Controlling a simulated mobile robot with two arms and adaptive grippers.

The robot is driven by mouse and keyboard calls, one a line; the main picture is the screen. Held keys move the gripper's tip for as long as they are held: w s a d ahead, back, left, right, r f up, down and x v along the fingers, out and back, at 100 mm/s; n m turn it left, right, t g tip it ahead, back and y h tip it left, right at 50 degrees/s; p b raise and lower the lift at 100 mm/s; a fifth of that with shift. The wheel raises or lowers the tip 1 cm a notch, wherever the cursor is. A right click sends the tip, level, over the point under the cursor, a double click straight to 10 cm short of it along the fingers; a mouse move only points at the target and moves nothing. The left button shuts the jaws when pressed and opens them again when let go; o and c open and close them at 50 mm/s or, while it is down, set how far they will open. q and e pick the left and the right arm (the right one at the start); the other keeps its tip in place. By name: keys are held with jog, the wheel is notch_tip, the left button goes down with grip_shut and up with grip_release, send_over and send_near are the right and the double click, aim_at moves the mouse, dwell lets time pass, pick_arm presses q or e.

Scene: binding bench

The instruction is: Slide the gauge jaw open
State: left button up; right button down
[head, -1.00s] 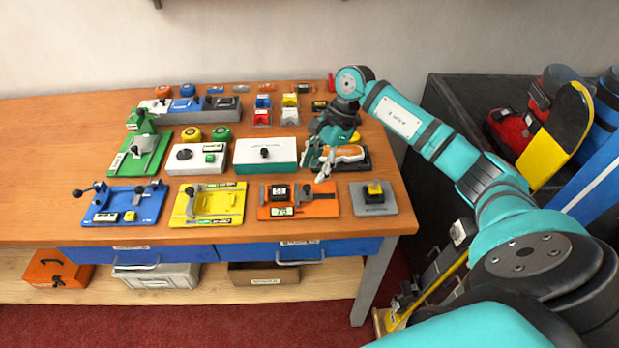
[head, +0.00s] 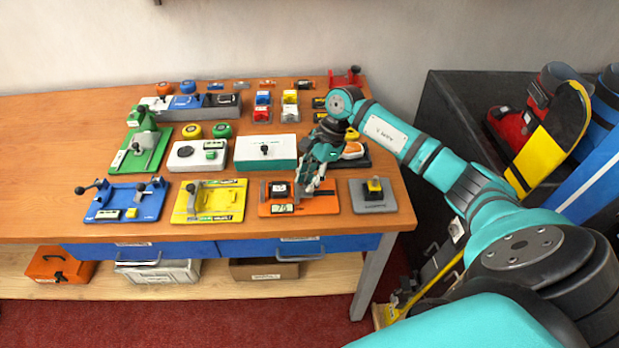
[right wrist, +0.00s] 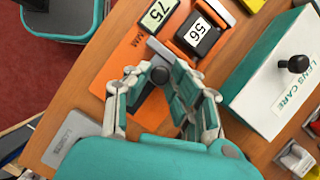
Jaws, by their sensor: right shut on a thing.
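The gauge is an orange plate (head: 285,209) at the front of the bench. It carries a display reading 75 and a dark block (head: 279,190) labelled 56; both also show in the right wrist view, with the plate (right wrist: 119,65) beneath my fingers. My right gripper (head: 316,187) is low over the plate's right part, right of the dark block. In the right wrist view the fingers (right wrist: 150,62) close around a small dark knob (right wrist: 160,75), apparently the gauge jaw's. The fingers hide most of the jaw. My left gripper is not in view.
A white and teal lens care box (head: 266,152) with a black knob stands behind the gauge. A grey plate with a yellow-topped block (head: 373,189) sits to its right, near the bench edge. A yellow fixture (head: 209,201) is to its left.

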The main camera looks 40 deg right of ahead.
dwell(0.3)
jog(key=shift+s+d+f, duration=0.1)
jog(key=shift+s+d, duration=0.05)
jog(key=shift+d, duration=0.2)
jog(key=shift+s+d+b, duration=0.35)
jog(key=shift+d+b, duration=0.1)
jog(key=shift+d, duration=0.15)
jog(key=shift+s+d+b, duration=0.35)
jog(key=shift+d+b, duration=0.1)
jog(key=shift+d, duration=0.1)
jog(key=shift+s+d, duration=0.2)
jog(key=shift+d, duration=0.05)
jog(key=c, duration=1.2)
grip_release()
jog(key=shift+d, duration=0.1)
jog(key=shift+r, duration=0.2)
